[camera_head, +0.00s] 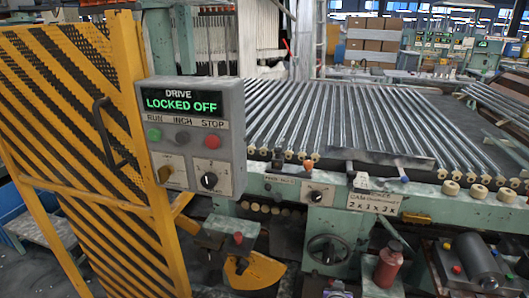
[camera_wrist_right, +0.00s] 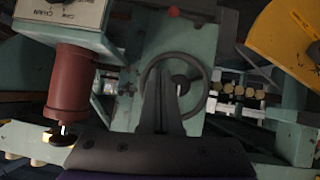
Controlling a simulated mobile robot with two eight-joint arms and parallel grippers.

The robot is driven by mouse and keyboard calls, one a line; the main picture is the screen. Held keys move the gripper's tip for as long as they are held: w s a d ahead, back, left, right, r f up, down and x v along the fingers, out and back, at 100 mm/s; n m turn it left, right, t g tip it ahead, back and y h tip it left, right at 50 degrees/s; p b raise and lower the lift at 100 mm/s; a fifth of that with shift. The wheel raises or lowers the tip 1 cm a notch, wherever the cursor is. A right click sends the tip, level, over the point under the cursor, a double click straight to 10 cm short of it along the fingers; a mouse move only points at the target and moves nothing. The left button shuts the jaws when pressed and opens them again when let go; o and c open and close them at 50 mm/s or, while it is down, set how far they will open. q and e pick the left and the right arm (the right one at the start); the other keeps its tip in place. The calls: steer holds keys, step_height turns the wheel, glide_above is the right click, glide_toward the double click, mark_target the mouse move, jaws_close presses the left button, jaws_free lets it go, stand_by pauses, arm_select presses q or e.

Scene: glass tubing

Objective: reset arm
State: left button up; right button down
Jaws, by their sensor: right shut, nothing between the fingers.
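My right gripper (camera_wrist_right: 160,100) shows in the right wrist view, its dark fingers together and pointing up the picture. Nothing is held between them. Behind the fingers is a round handwheel (camera_wrist_right: 202,94) on a pale green machine front; I cannot tell the gap between them. The same handwheel (camera_head: 328,249) shows low in the head view. No part of my arms shows clearly in the head view, and my left gripper is in neither view.
A red bottle (camera_head: 388,265) stands right of the handwheel, and a yellow curved part (camera_head: 254,272) lies left. A control box (camera_head: 193,133) reads "DRIVE LOCKED OFF". A yellow striped guard (camera_head: 75,150) stands at left. Glass tubes (camera_head: 340,110) lie along the machine bed behind.

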steer(key=s+a+r+g+y, duration=0.15)
steer(key=s+r, duration=0.25)
steer(key=s, duration=0.4)
steer(key=s+r+g, duration=0.2)
steer(key=s+r, duration=0.2)
steer(key=s, duration=0.4)
steer(key=s+a+n+g+y, duration=0.1)
steer(key=s+a, duration=0.2)
steer(key=s, duration=0.6)
steer(key=s+a+n+g+y, duration=0.2)
steer(key=s, duration=0.7)
arm_select(q)
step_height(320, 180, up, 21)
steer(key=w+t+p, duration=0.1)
steer(key=p, duration=1.7)
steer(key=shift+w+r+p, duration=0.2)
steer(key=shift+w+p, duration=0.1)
steer(key=shift+p, duration=0.1)
arm_select(e)
step_height(320, 180, up, 21)
steer(key=w+t, duration=0.1)
steer(key=w, duration=0.1)
steer(key=shift+f, duration=0.2)
steer(key=shift+a+h, duration=0.1)
steer(key=shift+h, duration=0.15)
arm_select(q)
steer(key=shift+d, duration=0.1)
